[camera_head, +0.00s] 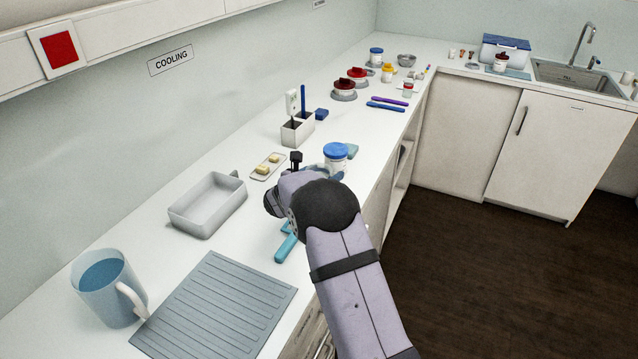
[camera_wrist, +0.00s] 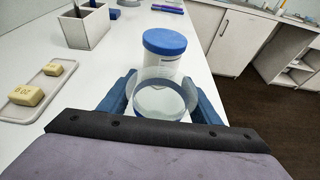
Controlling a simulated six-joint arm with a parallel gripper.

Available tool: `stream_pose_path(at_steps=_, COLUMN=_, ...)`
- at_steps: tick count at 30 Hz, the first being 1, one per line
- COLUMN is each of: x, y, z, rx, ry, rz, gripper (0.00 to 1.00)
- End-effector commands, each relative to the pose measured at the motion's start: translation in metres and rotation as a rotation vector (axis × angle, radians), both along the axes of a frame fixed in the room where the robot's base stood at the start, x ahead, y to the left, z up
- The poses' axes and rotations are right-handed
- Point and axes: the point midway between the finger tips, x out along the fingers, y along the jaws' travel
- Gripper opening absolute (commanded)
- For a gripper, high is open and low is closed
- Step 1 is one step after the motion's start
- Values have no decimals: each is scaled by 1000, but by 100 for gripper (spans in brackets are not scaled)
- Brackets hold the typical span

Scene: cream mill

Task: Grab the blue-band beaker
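A clear glass beaker with a bluish band (camera_wrist: 160,98) stands between the two blue fingers of my gripper (camera_wrist: 161,92) in the wrist view. One finger is on each side of it, and it fills most of the gap. I cannot tell whether both fingers press on the glass. Its lower part is hidden by the gripper body. In the head view my gripper (camera_head: 325,172) is largely hidden behind my wrist, and the beaker cannot be made out clearly there.
A white jar with a blue lid (camera_wrist: 165,45) stands just behind the beaker; it also shows in the head view (camera_head: 335,158). A soap tray (camera_head: 268,167), a grey holder (camera_head: 297,132) and a grey bin (camera_head: 207,206) stand to the left. The counter's front edge is close on the right.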

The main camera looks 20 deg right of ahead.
Motion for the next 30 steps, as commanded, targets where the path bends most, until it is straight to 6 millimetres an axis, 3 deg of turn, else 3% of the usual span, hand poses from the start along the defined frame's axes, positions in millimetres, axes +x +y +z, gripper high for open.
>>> stream_pose_path(at_steps=11, x=0, y=0, z=7, rx=-1, ry=-2, rz=0, gripper=34)
stream_pose_path(at_steps=24, x=0, y=0, z=73, rx=1, ry=-5, rz=0, gripper=34)
stream_pose_path(at_steps=30, x=0, y=0, z=95, rx=0, ry=-3, rz=-1, gripper=34)
